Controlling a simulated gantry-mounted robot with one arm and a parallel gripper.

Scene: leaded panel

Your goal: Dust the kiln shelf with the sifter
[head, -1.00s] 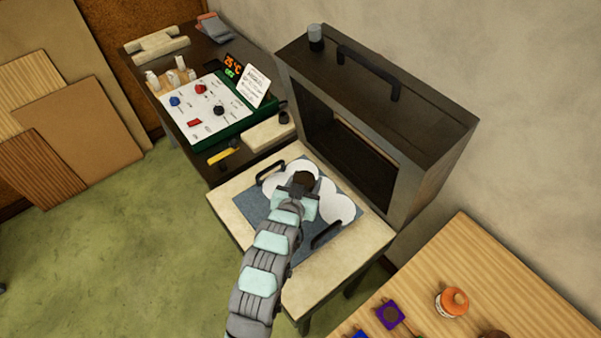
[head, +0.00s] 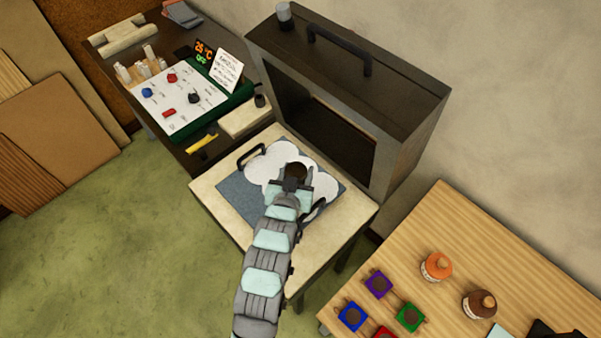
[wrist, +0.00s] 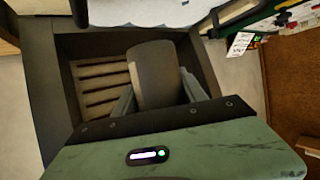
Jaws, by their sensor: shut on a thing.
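The kiln shelf (head: 236,203) is a blue-grey board with dark handles, lying flat on a cream-topped stand in front of the kiln. Rounded white powder patches (head: 265,165) overlap across its far and right parts. The near left part is bare blue-grey. My gripper (head: 296,180) is over the right half of the shelf, shut on the dark sifter (head: 296,169). In the wrist view the sifter (wrist: 153,75) is a dark grey cylinder between the two fingers.
The open dark kiln (head: 395,150) stands just behind the shelf. A wooden table (head: 450,225) at right holds orange and brown jars and several small coloured square items.

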